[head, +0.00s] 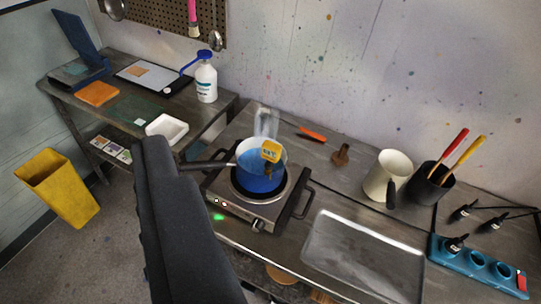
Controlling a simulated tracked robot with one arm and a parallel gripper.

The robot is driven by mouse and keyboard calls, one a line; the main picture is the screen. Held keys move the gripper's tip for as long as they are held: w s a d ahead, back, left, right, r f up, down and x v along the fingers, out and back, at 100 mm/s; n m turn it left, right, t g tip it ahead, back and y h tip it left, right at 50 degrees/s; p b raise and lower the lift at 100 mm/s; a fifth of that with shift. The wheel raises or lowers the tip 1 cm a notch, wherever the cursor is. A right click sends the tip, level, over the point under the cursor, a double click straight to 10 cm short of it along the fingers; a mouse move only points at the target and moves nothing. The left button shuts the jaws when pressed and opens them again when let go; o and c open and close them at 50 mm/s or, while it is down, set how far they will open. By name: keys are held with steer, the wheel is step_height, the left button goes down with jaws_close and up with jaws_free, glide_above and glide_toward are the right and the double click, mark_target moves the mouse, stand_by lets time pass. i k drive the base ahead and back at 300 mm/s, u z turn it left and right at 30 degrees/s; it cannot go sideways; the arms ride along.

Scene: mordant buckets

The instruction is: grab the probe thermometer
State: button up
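The probe thermometer (270,151) has a yellow head with a small display. It stands at the right part of a blue pot (262,183), with its head above the rim; its lower part is hard to make out. The pot sits on a hot plate (243,208) and holds blue liquid. My gripper (155,145) shows as a dark, long shape rising from the bottom edge, left of the pot. It appears apart from the thermometer. I cannot tell whether its fingers are open or shut.
The pot's handle (207,164) points left, towards my gripper. A clear container (266,122) stands behind the pot. A metal tray (362,252) lies to the right, with a cream jug (385,177) behind it. A yellow bin (58,188) stands on the floor at left.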

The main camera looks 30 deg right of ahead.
mark_target(272, 151)
steer(key=k, duration=1.15)
steer(key=z, duration=0.35)
steer(key=i, duration=1.5)
steer(key=u, duration=0.35)
